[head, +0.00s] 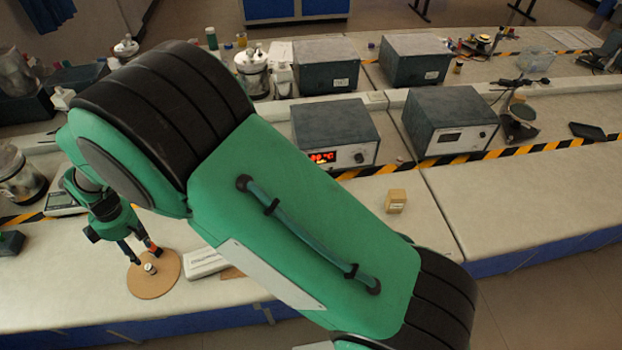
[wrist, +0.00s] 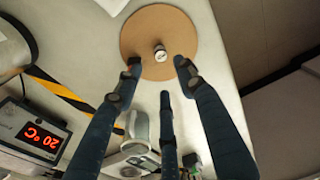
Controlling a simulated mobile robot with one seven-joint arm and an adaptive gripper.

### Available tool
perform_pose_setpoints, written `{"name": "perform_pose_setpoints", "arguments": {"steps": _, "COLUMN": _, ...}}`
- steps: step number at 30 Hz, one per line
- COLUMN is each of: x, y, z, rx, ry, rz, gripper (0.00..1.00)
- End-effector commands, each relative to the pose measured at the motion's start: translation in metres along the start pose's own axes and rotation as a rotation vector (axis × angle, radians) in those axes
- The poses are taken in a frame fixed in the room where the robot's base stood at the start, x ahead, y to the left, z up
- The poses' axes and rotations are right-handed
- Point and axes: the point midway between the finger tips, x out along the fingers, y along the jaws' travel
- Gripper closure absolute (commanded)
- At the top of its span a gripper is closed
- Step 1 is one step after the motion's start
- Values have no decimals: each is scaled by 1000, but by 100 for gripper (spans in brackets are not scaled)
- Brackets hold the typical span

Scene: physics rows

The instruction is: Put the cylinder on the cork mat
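The round brown cork mat (head: 168,285) lies on the bench near its front edge at the left; in the wrist view it (wrist: 185,30) fills the top middle. A small metallic cylinder with a pale top (head: 150,268) appears to stand upright on the mat near its middle; it also shows in the wrist view (wrist: 160,54). My gripper (head: 146,256) is low over the mat, pointing down beside the cylinder. In the wrist view its dark fingers (wrist: 157,68) are spread, with the cylinder just beyond the tips and apparently untouched. Nothing is held.
A white box (head: 205,264) lies right of the mat. A small tan block (head: 396,201) sits farther right. Instrument boxes, one with a red display (head: 335,135), stand behind the striped tape. A glass jar (head: 20,175) and scale (head: 66,202) stand at left. The right bench front is clear.

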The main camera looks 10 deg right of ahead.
Motion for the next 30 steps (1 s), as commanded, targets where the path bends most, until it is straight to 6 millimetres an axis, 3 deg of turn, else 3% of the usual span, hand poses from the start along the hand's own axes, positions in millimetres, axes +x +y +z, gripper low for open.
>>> {"name": "perform_pose_setpoints", "arguments": {"steps": 8, "x": -17, "y": 7, "z": 11, "rx": 31, "ry": 7, "rz": 10, "gripper": 61}}
{"name": "perform_pose_setpoints", "arguments": {"steps": 14, "x": -66, "y": 23, "z": 50, "rx": 133, "ry": 23, "rz": 40, "gripper": 61}}
{"name": "perform_pose_setpoints", "arguments": {"steps": 22, "x": -162, "y": 38, "z": 142, "rx": 355, "ry": 56, "rz": 99, "gripper": 61}}
{"name": "perform_pose_setpoints", "arguments": {"steps": 30, "x": -247, "y": 26, "z": 240, "rx": 589, "ry": 93, "rz": 164, "gripper": 61}}
